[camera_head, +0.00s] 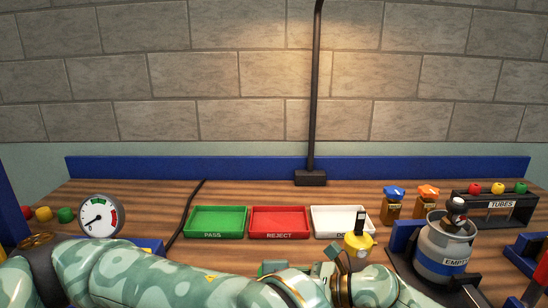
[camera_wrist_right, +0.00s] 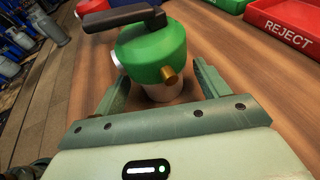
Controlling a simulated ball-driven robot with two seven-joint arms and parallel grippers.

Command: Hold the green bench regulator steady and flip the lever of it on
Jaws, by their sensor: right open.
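The green bench regulator (camera_wrist_right: 150,50) stands upright on the wood in the right wrist view, with a brass fitting, a pale round part on its left side and a pale lower body. Its dark lever (camera_wrist_right: 125,17) lies across the top and sticks out to the left. My right gripper (camera_wrist_right: 162,78) is open, with one finger on each side of the lower body. I cannot tell whether either finger touches it. In the head view camouflage-patterned arm links cover the front of the bench and mostly hide this spot. My left gripper's fingers cannot be made out.
Green PASS (camera_head: 215,222), red REJECT (camera_head: 279,222) and white (camera_head: 340,221) trays stand behind. A yellow regulator (camera_head: 357,248) is in front of the white tray. A grey cylinder (camera_head: 444,250) stands at the right, a dial gauge (camera_head: 101,216) at the left. Bare wood lies around the green regulator.

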